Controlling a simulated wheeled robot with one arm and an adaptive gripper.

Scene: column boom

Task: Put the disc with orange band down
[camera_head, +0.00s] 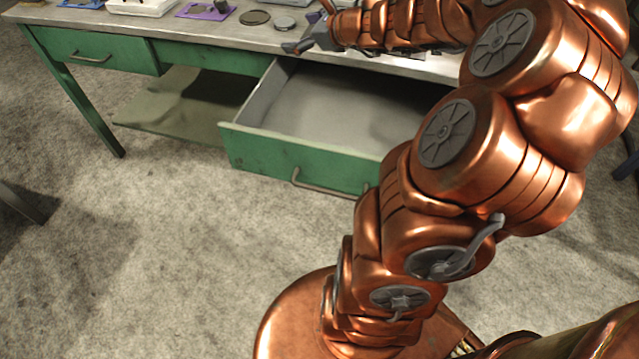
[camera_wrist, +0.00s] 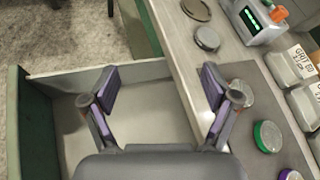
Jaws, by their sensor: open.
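My gripper (camera_wrist: 160,86) is open, with its two fingers spread wide and nothing between them. In the wrist view it is over the open drawer (camera_wrist: 52,60), with the right finger by the table edge. In the head view my gripper (camera_head: 308,42) is above the tabletop's front edge. I cannot make out an orange band on any disc. A pale disc (camera_wrist: 246,94) on the dark mat is partly hidden by my right finger. A green-banded disc (camera_wrist: 268,136) and a purple-banded disc (camera_wrist: 290,175) lie near it. The visible drawer floor looks empty.
The drawer (camera_head: 300,158) is pulled out of the green table (camera_head: 200,34). A dark disc (camera_wrist: 196,9) and a grey disc (camera_wrist: 207,38) lie on the tabletop. A device with a green display (camera_wrist: 254,20) and labelled bins (camera_wrist: 286,70) stand beyond.

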